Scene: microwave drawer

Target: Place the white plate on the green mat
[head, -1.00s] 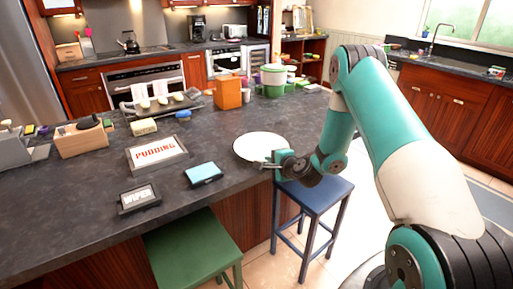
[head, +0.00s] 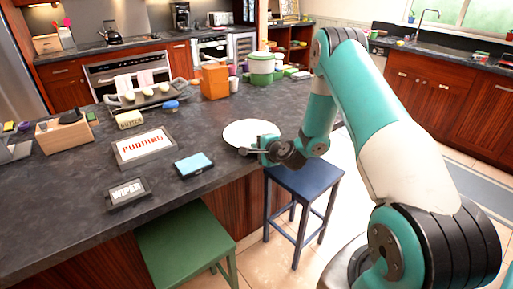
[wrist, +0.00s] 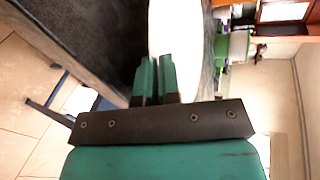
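The white plate (head: 251,132) is at the right-hand edge of the dark counter in the head view. In the wrist view the plate (wrist: 180,25) reaches up from between my fingers. My gripper (head: 251,151) is turned sideways at the plate's near rim. In the wrist view the gripper's two fingers (wrist: 157,68) are close together, with the rim between them. I cannot tell whether the plate is lifted or still touches the counter. I cannot make out a green mat in either view.
A blue-topped block (head: 194,165), a PUDDING sign (head: 143,146) and a WIPER sign (head: 127,191) lie left of the plate. An orange box (head: 214,81) and a green-and-white pot (head: 262,68) stand behind. Blue (head: 304,180) and green (head: 185,243) stools stand in front.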

